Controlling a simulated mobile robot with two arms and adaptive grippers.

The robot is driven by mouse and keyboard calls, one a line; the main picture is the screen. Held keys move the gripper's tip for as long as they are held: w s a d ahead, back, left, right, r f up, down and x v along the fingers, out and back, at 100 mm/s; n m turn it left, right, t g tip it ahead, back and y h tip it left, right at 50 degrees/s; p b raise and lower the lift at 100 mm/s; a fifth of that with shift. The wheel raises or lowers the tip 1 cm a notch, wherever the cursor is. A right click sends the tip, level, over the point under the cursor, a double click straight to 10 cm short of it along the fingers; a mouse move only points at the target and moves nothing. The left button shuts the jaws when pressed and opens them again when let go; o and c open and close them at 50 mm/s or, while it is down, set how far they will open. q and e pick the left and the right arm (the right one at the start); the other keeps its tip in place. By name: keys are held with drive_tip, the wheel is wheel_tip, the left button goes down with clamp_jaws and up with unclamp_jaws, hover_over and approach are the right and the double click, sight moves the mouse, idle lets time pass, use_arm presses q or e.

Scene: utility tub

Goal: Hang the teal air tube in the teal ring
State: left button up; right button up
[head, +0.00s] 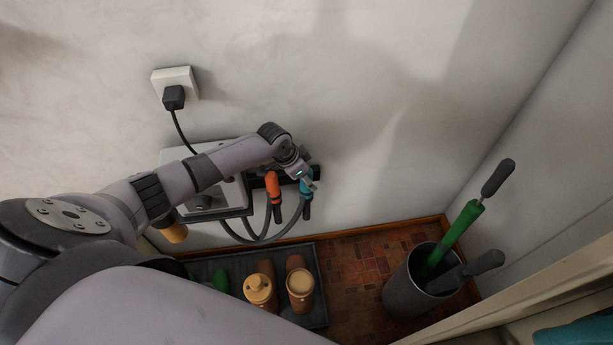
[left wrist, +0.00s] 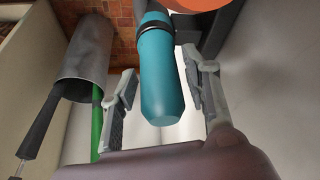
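The teal air tube (head: 306,184) is at the right end of a dark wall holder (head: 316,173), beside an orange-handled tube (head: 272,184). Its grey hose curves down to the left. In the left wrist view the teal handle (left wrist: 158,75) has a black collar and lies between the fingers of my left gripper (left wrist: 160,92). The fingers are spread, with narrow gaps on both sides of the handle. My left gripper (head: 301,176) also shows in the head view, around the teal handle's top. The teal ring cannot be made out, so I cannot tell whether the tube sits in it.
A white wall box (head: 205,152) and a socket with a plug (head: 174,88) are behind my arm. A dark tray (head: 318,318) with brown bottles (head: 300,288) is below. A grey bin (head: 405,290) with green- and black-handled tools stands right. Tiled floor (head: 355,260) lies between.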

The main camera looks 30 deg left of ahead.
use_arm(q)
drive_tip(key=shift+o, duration=0.9)
